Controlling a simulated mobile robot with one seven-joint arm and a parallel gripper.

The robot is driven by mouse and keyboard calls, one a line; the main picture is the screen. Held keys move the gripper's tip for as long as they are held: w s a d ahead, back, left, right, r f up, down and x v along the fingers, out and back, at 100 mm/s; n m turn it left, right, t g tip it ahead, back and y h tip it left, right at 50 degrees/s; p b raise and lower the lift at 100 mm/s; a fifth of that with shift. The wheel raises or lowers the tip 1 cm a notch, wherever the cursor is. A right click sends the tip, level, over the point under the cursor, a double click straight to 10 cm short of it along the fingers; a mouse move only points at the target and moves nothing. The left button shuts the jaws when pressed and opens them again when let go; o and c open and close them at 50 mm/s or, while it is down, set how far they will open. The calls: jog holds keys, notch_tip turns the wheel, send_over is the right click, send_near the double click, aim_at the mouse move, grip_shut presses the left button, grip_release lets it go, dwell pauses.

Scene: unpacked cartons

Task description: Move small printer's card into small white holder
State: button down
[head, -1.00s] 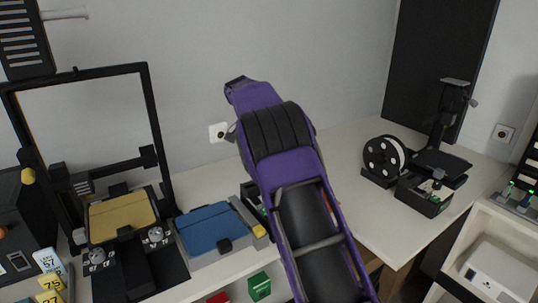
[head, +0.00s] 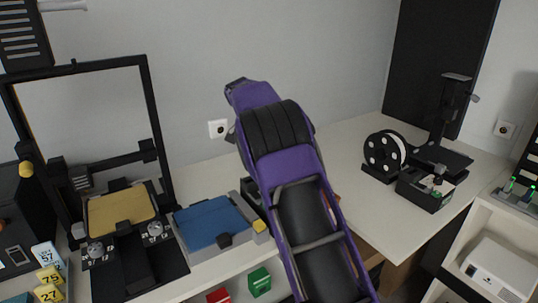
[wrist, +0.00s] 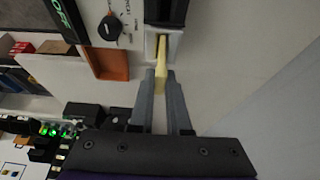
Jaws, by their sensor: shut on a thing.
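My gripper (wrist: 161,88) shows in the wrist view, with its two grey fingers shut on a thin yellow card (wrist: 161,66). The card sticks out past the fingertips. Its far end lies at the slot of a small white holder (wrist: 149,50), between the holder's side walls. I cannot tell how deep the card sits in the slot. In the head view my purple arm hides the gripper, the card and the holder.
In the wrist view a black dial (wrist: 110,28) and an orange-brown tray (wrist: 108,63) lie left of the holder. Pale surface is clear to the right. In the head view a large black-framed printer (head: 150,120) and a blue-topped device (head: 210,222) stand left of my arm.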

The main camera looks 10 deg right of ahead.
jog(key=shift+f+b, duration=0.3)
jog(key=shift+f, duration=0.4)
jog(key=c, duration=0.8)
grip_release()
jog(key=p+v, duration=0.2)
jog(key=v, duration=1.5)
jog(key=shift+r+p, duration=0.15)
jog(key=shift+p, duration=0.25)
